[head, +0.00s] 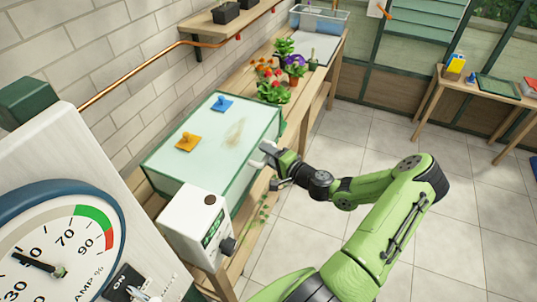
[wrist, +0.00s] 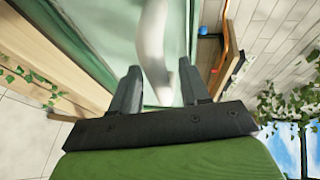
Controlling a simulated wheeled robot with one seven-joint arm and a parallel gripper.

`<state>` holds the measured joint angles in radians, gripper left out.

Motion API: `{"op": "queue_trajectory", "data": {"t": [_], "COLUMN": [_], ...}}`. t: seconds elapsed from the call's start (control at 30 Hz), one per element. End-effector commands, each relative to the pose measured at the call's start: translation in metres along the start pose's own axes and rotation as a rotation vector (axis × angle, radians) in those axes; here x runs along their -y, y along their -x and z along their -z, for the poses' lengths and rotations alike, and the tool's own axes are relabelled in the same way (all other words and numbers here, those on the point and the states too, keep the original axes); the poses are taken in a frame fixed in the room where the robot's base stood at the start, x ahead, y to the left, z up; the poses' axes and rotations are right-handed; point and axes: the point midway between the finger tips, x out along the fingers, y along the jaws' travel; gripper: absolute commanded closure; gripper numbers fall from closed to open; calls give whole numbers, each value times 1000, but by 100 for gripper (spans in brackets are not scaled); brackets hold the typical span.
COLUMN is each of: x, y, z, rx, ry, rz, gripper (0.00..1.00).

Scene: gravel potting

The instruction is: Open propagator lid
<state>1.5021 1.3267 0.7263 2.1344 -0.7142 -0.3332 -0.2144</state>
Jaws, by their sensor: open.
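The propagator (head: 165,187) is a long box on the wooden bench. Its pale, clouded lid (head: 215,150) has a green frame and lies down on the box. An orange knob (head: 187,142) and a blue knob (head: 222,104) sit on top of the lid. A white curved handle (wrist: 155,50) stands at the lid's right edge in the head view. My gripper (head: 268,163) is at that edge and open. In the wrist view the handle lies between my two fingers (wrist: 160,72), with gaps visible beside it. Whether either finger touches it I cannot tell.
A white control box (head: 195,220) with a dark knob stands at the propagator's near end. Potted flowers (head: 272,85) stand beyond its far end. A brick wall (head: 120,60) runs along the left.

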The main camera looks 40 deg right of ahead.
Motion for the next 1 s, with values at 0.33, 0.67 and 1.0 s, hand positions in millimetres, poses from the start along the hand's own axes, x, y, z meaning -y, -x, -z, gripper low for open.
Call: {"op": "queue_trajectory", "data": {"t": [0.33,0.67,1.0], "x": [0,0,12], "y": [-2,-1,-6], "z": [0,0,4], "rx": [0,0,0], "ry": [0,1,13], "rz": [-1,-1,-21], "gripper": [70,100,100]}}
